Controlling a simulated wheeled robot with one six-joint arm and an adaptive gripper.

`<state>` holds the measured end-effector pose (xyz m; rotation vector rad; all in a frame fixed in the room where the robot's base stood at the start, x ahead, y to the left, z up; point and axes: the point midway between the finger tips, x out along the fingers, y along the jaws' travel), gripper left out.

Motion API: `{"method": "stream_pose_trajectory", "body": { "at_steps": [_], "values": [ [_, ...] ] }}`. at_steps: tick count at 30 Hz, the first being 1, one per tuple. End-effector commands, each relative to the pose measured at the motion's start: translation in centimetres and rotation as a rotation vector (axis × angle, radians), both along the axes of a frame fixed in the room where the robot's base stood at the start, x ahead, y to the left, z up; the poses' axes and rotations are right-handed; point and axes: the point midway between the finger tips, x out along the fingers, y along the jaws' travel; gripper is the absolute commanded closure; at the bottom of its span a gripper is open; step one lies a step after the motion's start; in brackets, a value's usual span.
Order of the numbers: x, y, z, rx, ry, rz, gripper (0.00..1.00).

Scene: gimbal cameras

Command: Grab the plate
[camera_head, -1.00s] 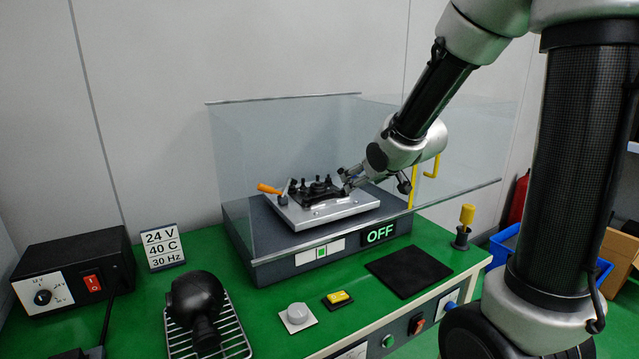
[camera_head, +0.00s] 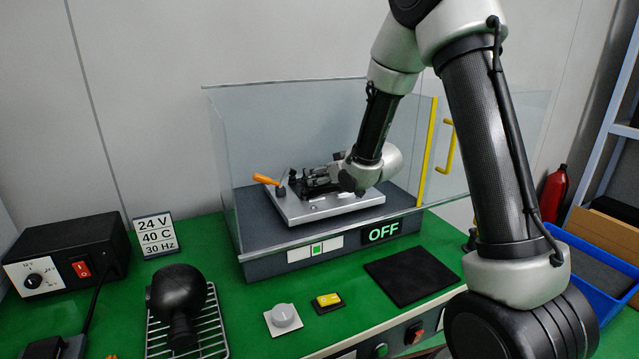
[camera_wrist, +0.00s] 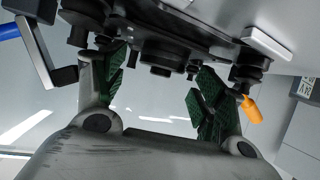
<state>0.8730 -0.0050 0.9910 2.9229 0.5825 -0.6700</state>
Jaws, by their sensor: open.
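A silver plate (camera_head: 318,209) lies on the dark bed of the glass-walled machine in the head view. A black fixture (camera_head: 316,180) with several knobs and an orange handle (camera_head: 266,180) sits on top of it. My gripper (camera_wrist: 160,88) is open in the wrist view, its green-padded fingers apart with nothing seen held between them.
Clear glass walls (camera_head: 228,160) and a yellow-edged door (camera_head: 428,150) surround the bed. The machine's display (camera_head: 384,232) reads OFF. On the green bench are a power unit (camera_head: 70,255), a black tool on a rack (camera_head: 180,300), buttons and a black mat (camera_head: 411,274).

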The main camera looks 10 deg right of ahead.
Motion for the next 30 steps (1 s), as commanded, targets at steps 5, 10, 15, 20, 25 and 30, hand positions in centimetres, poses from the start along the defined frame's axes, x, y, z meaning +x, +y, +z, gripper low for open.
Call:
{"method": "stream_pose_trajectory", "body": {
  "at_steps": [5, 10, 15, 20, 25, 30],
  "values": [
    [0.81, 0.30, -0.42, 0.000, 0.000, -0.001, 0.29],
    [0.79, 0.29, -0.40, 0.000, 0.000, -0.001, 0.33],
    [0.78, 0.29, -0.38, 0.000, 0.000, -0.001, 0.64],
    [0.80, 0.30, -0.32, 0.000, -0.001, -0.001, 0.87],
    [0.80, 0.30, -0.31, 0.000, -0.001, -0.001, 0.87],
    [0.81, 0.30, 0.28, 0.000, -0.003, 0.000, 0.87]
  ]
}}
